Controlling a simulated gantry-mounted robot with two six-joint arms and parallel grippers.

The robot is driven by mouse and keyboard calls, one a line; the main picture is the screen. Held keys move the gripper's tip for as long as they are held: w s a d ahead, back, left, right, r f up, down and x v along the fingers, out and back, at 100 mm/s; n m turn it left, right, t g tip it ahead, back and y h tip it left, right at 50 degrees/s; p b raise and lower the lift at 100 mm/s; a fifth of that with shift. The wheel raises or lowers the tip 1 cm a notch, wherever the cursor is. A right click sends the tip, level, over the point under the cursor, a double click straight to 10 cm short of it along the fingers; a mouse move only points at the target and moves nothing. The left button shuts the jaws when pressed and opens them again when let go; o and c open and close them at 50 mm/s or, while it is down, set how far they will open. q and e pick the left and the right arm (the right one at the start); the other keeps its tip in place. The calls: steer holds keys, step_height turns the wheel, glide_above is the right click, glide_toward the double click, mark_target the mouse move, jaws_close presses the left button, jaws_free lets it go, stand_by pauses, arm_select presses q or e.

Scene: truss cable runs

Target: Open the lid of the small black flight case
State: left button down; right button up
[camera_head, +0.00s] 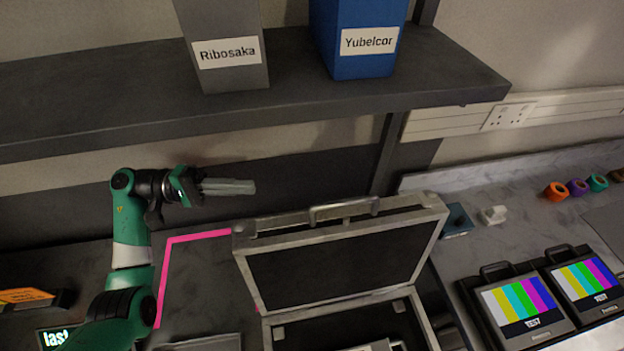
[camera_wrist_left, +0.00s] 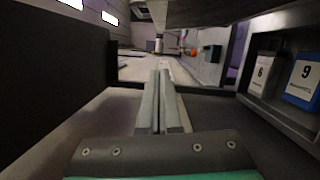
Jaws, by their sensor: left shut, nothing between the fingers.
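The small black flight case (camera_head: 274,334) stands at the lower middle of the head view, with a metal-edged frame and dark inside. Its lid (camera_head: 340,262) is up, tilted back, with a handle on its top edge. My left gripper (camera_head: 252,187) is shut and empty, above and to the left of the lid's upper left corner, apart from it. The shut fingers also show in the left wrist view (camera_wrist_left: 161,90). The case's lower part is cut off by the frame edge. My right gripper is not in view.
A dark shelf (camera_head: 130,95) with a grey binder (camera_head: 222,20) and a blue binder (camera_head: 355,60) runs above the gripper. Pink tape (camera_head: 200,236) marks the worktop left of the case. Two test monitors (camera_head: 520,311) (camera_head: 588,283) and several tape rolls (camera_head: 556,191) are at right.

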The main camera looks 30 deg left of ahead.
arm_select(q)
steer(key=d+r+p, duration=0.1)
steer(key=d+p, duration=0.3)
steer(key=d, duration=0.7)
steer(key=shift+w+d, duration=0.25)
steer(key=shift+d, duration=0.05)
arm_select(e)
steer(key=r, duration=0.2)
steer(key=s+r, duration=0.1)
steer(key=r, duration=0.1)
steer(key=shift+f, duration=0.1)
